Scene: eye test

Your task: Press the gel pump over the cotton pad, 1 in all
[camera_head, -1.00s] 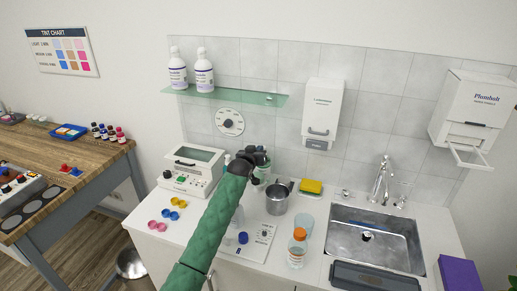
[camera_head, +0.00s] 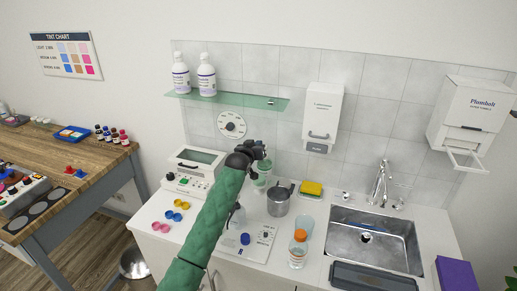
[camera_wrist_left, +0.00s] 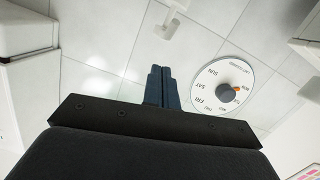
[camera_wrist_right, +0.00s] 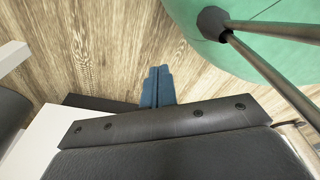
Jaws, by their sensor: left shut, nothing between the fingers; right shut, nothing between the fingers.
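My left gripper (camera_head: 262,150) is shut and empty, raised in front of the tiled wall above the counter. In the left wrist view its closed fingers (camera_wrist_left: 158,86) point at the wall. A clear bottle with a green label (camera_head: 262,180) stands on the counter just below and behind the gripper, partly hidden; I cannot tell for sure that it is the gel pump. A white nozzle-like piece (camera_wrist_left: 168,24) shows beyond the fingertips. I cannot make out the cotton pad. My right gripper (camera_wrist_right: 158,86) is shut and empty, seen only in its wrist view, above a wooden floor.
A steel jug (camera_head: 279,201), a yellow sponge (camera_head: 311,188), an orange-capped jar (camera_head: 298,251) and a sink (camera_head: 372,240) are to the right. A white device (camera_head: 193,171) and small coloured cups (camera_head: 178,216) are left. A glass shelf (camera_head: 235,101) and wall dispenser (camera_head: 322,115) are above.

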